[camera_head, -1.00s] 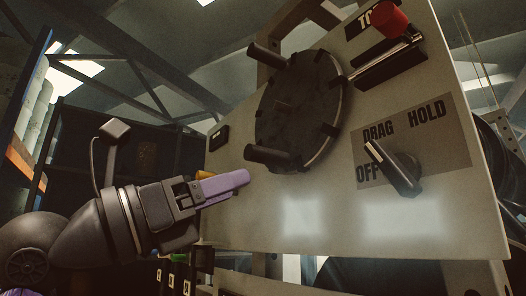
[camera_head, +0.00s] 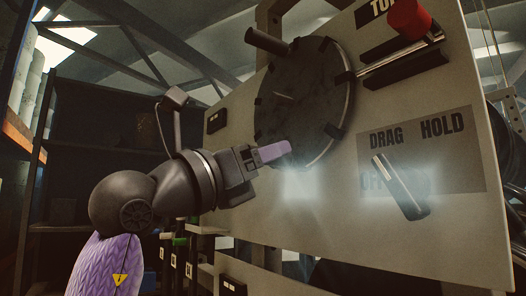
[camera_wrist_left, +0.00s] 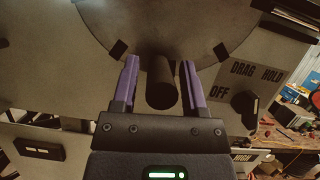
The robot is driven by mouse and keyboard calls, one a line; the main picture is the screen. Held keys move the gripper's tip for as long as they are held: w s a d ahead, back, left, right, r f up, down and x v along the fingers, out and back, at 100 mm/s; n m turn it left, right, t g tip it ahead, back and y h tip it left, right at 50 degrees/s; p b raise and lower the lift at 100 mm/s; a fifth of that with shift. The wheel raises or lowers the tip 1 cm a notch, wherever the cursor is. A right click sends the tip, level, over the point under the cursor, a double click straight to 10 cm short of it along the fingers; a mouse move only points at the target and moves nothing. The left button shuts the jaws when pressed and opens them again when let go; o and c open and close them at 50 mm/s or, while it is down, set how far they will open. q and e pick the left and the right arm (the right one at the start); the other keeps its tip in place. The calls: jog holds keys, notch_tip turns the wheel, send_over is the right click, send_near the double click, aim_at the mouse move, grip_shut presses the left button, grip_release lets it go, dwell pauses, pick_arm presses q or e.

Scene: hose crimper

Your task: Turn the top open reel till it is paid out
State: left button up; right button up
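The top reel is a dark round disc (camera_head: 303,105) on the upright pale panel, with clamps at its rim. One peg handle (camera_head: 266,40) sticks out at its upper left. The lower peg handle (camera_wrist_left: 160,82) shows in the left wrist view and is hidden behind my fingers in the head view. My left gripper (camera_head: 274,151) is at the reel's lower edge. Its lilac fingers stand on either side of the lower peg, with a gap visible on both sides, so it is open around it. My right gripper is in neither view.
A DRAG/HOLD/OFF selector knob (camera_head: 401,187) sits right of the reel; its pointer end is towards the upper left. A red-knobbed lever (camera_head: 408,17) is at the panel's upper right. Shelving (camera_head: 28,180) stands at the left. A cluttered bench (camera_wrist_left: 290,140) shows at the wrist view's right.

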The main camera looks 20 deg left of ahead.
pick_arm(q)
grip_shut()
dwell(1.2)
